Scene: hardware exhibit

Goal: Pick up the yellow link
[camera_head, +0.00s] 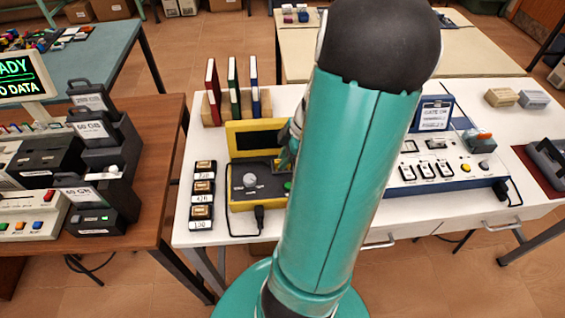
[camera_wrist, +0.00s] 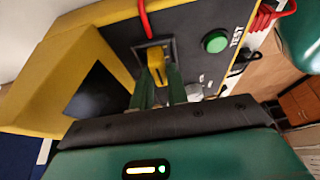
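The yellow link (camera_wrist: 156,66) is a small yellow piece standing in a dark square socket on the tester's black panel in the wrist view. My gripper (camera_wrist: 160,78) has its two green fingers apart, one on each side of the link. Whether the fingertips touch it is hard to tell. The yellow-edged tester (camera_head: 242,207) stands on the white table in the head view, with a grey knob and a raised yellow-framed screen. My arm hides its right part there, and the link cannot be made out. A green button (camera_wrist: 215,42) marked TEST is right of the link.
A red cable (camera_wrist: 146,22) runs close by the socket. Several small labelled blocks (camera_head: 203,190) sit left of the tester. Upright books (camera_head: 232,85) in a wooden rack stand behind it. A white and blue device (camera_head: 443,167) is to the right of my arm.

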